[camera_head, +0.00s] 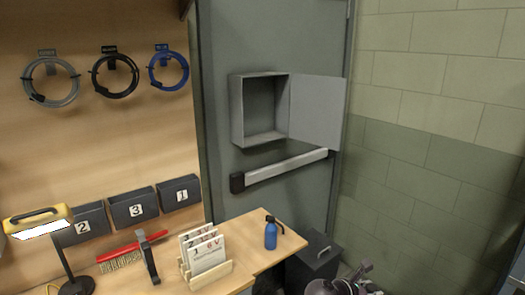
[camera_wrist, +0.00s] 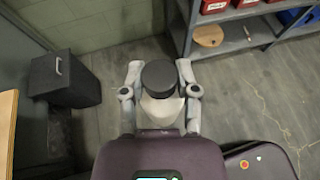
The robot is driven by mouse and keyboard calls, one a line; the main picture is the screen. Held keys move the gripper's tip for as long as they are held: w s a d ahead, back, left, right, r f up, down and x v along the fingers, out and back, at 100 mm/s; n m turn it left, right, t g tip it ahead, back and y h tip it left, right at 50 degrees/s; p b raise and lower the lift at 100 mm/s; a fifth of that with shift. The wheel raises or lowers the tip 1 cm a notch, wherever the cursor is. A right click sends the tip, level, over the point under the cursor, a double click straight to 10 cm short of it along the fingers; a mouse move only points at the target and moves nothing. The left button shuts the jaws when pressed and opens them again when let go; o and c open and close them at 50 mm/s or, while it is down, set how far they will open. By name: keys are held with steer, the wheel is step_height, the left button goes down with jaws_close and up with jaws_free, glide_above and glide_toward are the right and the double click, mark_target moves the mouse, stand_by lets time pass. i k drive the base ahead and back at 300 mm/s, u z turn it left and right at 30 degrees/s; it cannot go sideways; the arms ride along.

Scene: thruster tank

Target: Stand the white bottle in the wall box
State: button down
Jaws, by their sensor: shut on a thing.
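The wall box (camera_head: 237,112) is a grey open-fronted box on the grey door in the head view. Its lid (camera_head: 318,110) is swung open to the right, and the inside that shows looks empty. In the wrist view my gripper (camera_wrist: 158,76) is shut on the white bottle (camera_wrist: 161,108), with one finger on each side. The bottle has a round black cap (camera_wrist: 159,74), and its lower part is hidden behind my wrist. It is held over the floor, away from the box. I cannot clearly make out the bottle in the head view.
A push bar (camera_head: 285,170) crosses the door just below the box. A blue bottle (camera_head: 271,233) and a card rack (camera_head: 205,262) stand on the wooden bench (camera_head: 262,256). A black bin (camera_wrist: 64,78) stands on the floor. Shelves (camera_wrist: 235,38) stand at the wrist view's upper right.

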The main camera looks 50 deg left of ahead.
mark_target(269, 136)
steer(key=z, duration=0.1)
steer(key=k, duration=1.05)
steer(key=u, duration=1)
steer(key=i, duration=1.15)
